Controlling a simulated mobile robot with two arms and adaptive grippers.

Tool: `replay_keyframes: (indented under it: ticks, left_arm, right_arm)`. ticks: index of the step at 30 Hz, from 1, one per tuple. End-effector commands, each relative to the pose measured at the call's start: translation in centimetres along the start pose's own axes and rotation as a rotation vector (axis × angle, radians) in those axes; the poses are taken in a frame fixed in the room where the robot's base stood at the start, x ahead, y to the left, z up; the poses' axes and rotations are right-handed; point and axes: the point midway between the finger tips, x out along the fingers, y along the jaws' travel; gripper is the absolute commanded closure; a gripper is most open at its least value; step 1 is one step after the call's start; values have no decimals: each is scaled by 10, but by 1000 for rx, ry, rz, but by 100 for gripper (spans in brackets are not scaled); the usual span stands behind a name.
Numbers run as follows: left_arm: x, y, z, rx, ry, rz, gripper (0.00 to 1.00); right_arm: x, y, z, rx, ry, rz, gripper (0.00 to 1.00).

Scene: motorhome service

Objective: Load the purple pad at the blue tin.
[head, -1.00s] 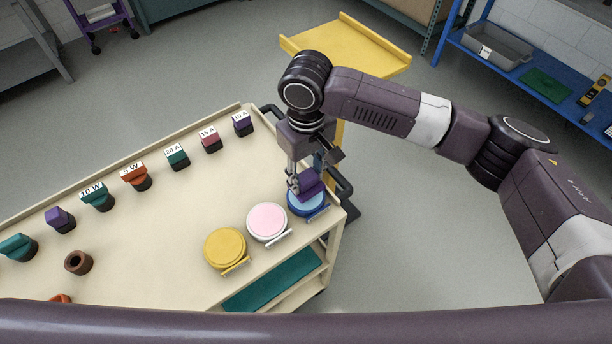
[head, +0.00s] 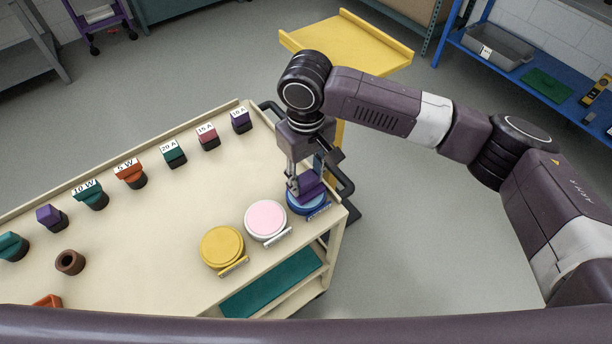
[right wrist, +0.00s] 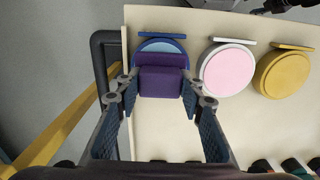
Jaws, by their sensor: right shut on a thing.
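The purple pad (head: 310,186) is a block with a wider and a narrower part, at the blue tin near the cart's right corner. My right gripper (head: 303,184) is shut on it from above. In the right wrist view the pad (right wrist: 160,82) sits between the two fingertips (right wrist: 161,88) and overlaps the near part of the blue tin (right wrist: 160,45). The round blue tin (head: 302,208) is partly hidden by the pad and gripper. I cannot tell whether the pad touches it. My left gripper is not in view.
A pink-topped tin (head: 266,220) and a yellow tin (head: 222,246) stand beside the blue one on the cream cart (head: 150,235). Several labelled blocks line the cart's far edge. A brown ring (head: 70,262) lies at the left. A yellow stand (head: 345,45) is behind my arm.

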Motion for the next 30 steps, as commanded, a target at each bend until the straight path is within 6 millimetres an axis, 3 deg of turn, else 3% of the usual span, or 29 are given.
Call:
replay_keyframes:
  ticks: [30]
  left_arm:
    - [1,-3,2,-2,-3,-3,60]
  right_arm:
    - [11,0,0,0,0,-1,84]
